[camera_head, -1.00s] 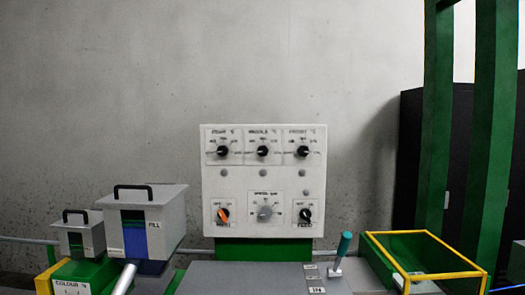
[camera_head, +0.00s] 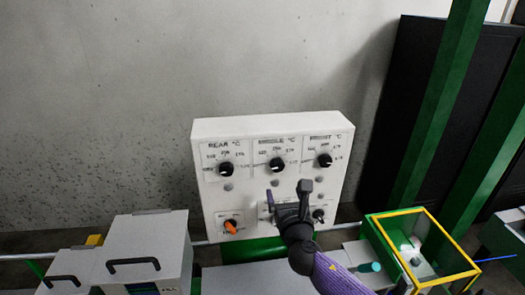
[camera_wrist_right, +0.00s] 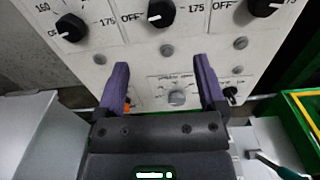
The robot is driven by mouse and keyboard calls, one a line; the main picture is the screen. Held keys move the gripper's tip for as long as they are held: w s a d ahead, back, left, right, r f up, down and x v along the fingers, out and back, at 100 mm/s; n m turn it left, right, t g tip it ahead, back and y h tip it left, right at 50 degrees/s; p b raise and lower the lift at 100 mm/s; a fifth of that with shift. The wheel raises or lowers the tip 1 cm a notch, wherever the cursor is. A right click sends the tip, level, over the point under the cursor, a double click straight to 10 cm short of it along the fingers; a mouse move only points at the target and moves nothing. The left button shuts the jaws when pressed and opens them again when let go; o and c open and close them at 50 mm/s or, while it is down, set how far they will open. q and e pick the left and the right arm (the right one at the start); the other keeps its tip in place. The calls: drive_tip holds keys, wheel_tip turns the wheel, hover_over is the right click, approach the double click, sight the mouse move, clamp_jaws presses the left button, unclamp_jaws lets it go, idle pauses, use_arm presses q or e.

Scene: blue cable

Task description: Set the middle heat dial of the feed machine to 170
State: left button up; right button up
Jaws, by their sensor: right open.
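The white control panel (camera_head: 200,180) carries a row of three black heat dials. The middle heat dial (camera_head: 277,165) sits in the top row. Its pale pointer mark seems to face left, but the exact setting is too small to read. In the right wrist view the middle dial (camera_wrist_right: 160,12) is at the top edge, between OFF and 175 marks. My right gripper (camera_head: 287,193) is open and empty, with its purple fingers pointing at the panel below the middle dial. In the wrist view the fingers (camera_wrist_right: 161,70) are apart. My left gripper is out of view.
The left dial (camera_head: 226,169) and right dial (camera_head: 325,160) flank the middle one. An orange-handled switch (camera_head: 230,227) is at lower left; my gripper partly covers the lower middle knob in the head view. Grey hoppers (camera_head: 148,250) stand left, a yellow-rimmed bin (camera_head: 440,228) right.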

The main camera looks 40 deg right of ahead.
sight(278, 168)
drive_tip(key=b+x, duration=0.1)
drive_tip(key=x, duration=0.3)
drive_tip(key=b+x, duration=0.1)
drive_tip(key=x, duration=0.3)
drive_tip(key=shift+w+d+r, duration=0.1)
drive_tip(key=shift+d+r, duration=0.1)
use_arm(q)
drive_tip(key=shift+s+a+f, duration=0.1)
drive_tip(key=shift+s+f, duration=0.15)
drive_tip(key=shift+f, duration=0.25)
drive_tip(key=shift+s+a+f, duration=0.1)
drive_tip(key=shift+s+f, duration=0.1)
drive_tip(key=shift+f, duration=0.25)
use_arm(e)
drive_tip(key=shift+w+d+r, duration=0.15)
drive_tip(key=shift+w+d, duration=0.1)
drive_tip(key=shift+w, duration=0.1)
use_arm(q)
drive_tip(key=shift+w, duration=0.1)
use_arm(e)
clamp_jaws()
